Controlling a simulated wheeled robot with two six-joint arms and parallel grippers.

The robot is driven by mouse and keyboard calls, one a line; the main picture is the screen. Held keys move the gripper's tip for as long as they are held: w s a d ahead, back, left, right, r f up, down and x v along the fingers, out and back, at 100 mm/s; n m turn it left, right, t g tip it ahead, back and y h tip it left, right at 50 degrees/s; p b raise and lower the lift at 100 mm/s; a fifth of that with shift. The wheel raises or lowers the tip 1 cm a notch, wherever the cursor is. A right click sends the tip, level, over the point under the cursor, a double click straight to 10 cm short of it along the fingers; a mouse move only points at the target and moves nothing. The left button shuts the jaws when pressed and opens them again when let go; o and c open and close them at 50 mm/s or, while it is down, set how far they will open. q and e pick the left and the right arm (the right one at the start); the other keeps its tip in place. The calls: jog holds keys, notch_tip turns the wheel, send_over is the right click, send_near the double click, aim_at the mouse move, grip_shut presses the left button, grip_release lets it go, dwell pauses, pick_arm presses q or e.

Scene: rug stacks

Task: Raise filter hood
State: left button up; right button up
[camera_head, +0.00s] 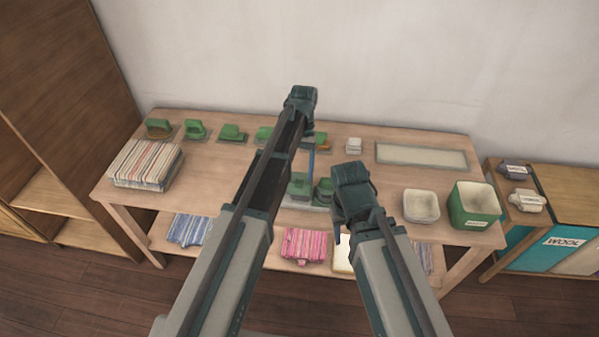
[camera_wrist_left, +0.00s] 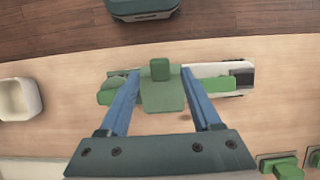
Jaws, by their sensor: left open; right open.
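A green block with a small raised green knob, which looks like the filter hood (camera_wrist_left: 163,98), sits over a pale base (camera_wrist_left: 208,69) in the left wrist view. My left gripper (camera_wrist_left: 160,76) is open, with one blue finger on each side of the green block; I cannot tell whether they touch it. In the head view my left gripper (camera_head: 311,172) points down beside green parts (camera_head: 299,186) near the table's middle, partly hidden by my arm. My right gripper (camera_head: 340,237) is open at the table's front edge, mostly hidden behind its wrist.
A row of green blocks (camera_head: 195,129) lines the table's back. Striped cloth (camera_head: 145,163) is stacked at left. A white bin (camera_head: 421,205), a green box (camera_head: 475,205) and a flat pale tray (camera_head: 421,156) are at right. Folded rugs (camera_head: 304,244) lie on the shelf below.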

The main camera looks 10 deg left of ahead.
pick_arm(q)
jog(key=p+v, duration=1)
jog(key=v, duration=0.1)
jog(key=shift+w+r, duration=0.2)
jog(key=shift+r, duration=0.1)
